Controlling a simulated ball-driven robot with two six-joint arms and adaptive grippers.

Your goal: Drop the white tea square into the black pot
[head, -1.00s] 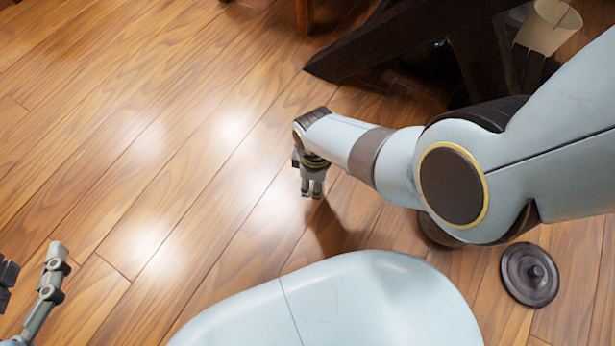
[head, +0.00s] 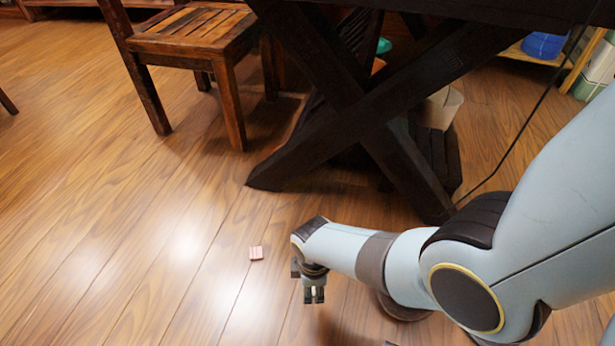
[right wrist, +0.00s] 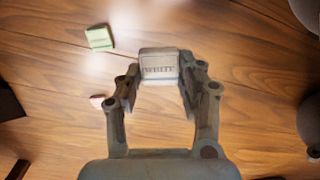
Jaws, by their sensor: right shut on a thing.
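My right gripper (head: 314,297) points down over the wooden floor at the lower middle of the head view. In the right wrist view, the right gripper (right wrist: 162,88) is shut on the white tea square (right wrist: 158,68), whose face carries the lettering WHITE. The square sits upright between the fingertips, clear of the other squares. In the head view it is too small to make out clearly. I cannot make out the black pot in either view now. My left gripper is out of view.
A green square (right wrist: 100,38) lies on the floor in the wrist view. A dark table with crossed legs (head: 350,110) and a wooden chair (head: 190,35) stand beyond. Floor at left is clear.

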